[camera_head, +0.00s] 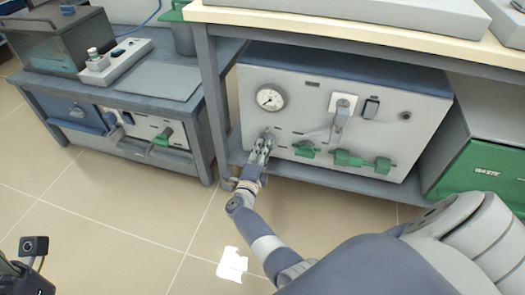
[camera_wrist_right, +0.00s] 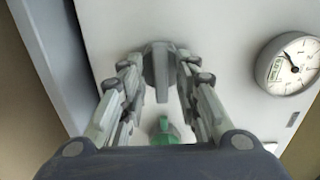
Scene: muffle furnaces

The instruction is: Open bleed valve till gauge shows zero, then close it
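The pressure gauge (camera_head: 270,97) is a round white dial at the upper left of the grey panel (camera_head: 400,150) under the bench. It also shows at the right of the right wrist view (camera_wrist_right: 287,65); its reading is too small to tell. The bleed valve knob (camera_wrist_right: 160,70), a grey winged handle, sits on the panel below the gauge and is largely hidden by my gripper in the head view. My right gripper (camera_head: 266,140) is at the knob, its fingers on either side of it. The fingers look apart, with small gaps beside the wing. My left gripper's fingers do not show.
Green valve handles (camera_head: 350,159) stick out to the right of my gripper, and a plug with a cable (camera_head: 341,112) hangs above them. A lower table (camera_head: 150,90) stands at the left. The tiled floor in front is free.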

